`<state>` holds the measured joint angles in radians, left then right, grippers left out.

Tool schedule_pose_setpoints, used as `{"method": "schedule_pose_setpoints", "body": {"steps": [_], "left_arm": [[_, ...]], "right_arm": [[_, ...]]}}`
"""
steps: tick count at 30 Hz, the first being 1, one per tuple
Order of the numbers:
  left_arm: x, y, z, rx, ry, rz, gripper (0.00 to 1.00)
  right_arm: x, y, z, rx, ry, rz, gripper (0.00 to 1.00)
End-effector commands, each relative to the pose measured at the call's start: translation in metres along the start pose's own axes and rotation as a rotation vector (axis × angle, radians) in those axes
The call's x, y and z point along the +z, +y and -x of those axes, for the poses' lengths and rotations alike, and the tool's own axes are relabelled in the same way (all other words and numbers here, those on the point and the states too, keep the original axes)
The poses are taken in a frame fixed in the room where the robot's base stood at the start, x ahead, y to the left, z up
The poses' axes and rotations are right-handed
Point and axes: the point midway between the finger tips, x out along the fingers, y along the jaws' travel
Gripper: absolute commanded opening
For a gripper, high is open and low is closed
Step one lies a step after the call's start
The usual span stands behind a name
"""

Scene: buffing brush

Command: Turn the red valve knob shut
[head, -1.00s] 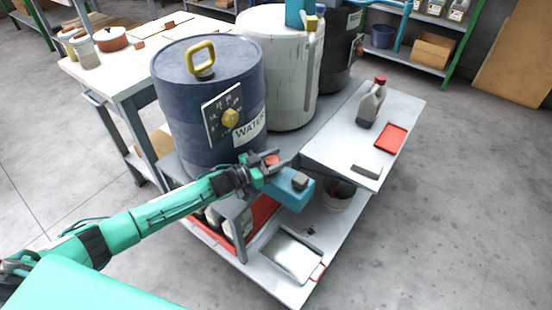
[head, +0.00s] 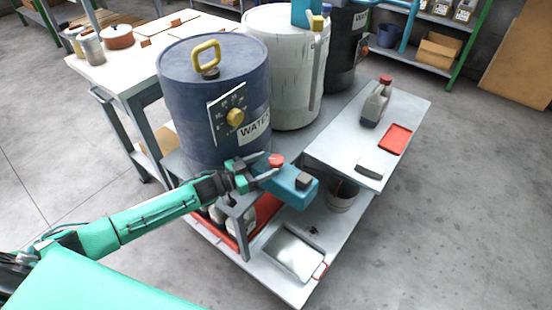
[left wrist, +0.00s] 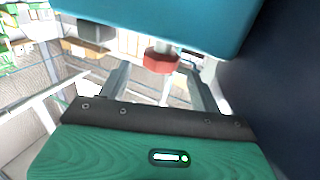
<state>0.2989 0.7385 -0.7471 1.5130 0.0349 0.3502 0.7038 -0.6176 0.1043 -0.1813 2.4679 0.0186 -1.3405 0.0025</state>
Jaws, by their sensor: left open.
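The red valve knob (head: 277,160) sits on the blue tap (head: 292,185) at the lower front of the blue water drum (head: 190,105). My left gripper (head: 266,169) is open just left of the knob, with its fingers pointing at it. In the left wrist view, the red knob (left wrist: 161,61) shows between and beyond the two spread fingers (left wrist: 160,88), under the blue tap body (left wrist: 165,22). I see no finger closed on the knob. How far the knob is turned cannot be told. My right gripper is not in view.
The drum stands close behind my left gripper on a grey cart. A white drum (head: 285,70) stands beside it. A metal tray (head: 293,252) lies on the lower shelf.

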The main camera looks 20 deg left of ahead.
Motion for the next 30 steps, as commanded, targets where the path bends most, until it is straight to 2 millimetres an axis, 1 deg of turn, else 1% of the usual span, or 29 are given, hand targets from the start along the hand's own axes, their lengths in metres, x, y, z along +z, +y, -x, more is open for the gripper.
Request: {"method": "schedule_pose_setpoints", "body": {"steps": [1,6,9,12,18,26,30], "left_arm": [[0.001,0.000,0.013,0.000,-0.003,0.001,0.64],[0.000,0.000,0.045,0.000,-0.002,0.001,0.64],[0.001,0.000,0.059,-0.001,-0.003,0.001,0.64],[0.000,0.000,0.069,0.000,0.000,0.001,0.64],[0.000,0.000,0.077,0.000,0.000,0.000,0.64],[0.000,0.000,0.077,0.000,0.001,0.000,0.64],[0.002,0.005,0.074,-0.004,0.007,0.003,0.64]], "right_arm": [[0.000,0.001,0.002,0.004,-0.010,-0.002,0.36],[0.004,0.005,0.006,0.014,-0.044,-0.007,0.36],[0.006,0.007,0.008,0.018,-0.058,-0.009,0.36],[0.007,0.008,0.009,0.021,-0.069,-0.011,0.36],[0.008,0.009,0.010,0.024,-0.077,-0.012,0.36],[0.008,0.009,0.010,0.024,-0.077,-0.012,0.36],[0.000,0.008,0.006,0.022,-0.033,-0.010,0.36]]}}
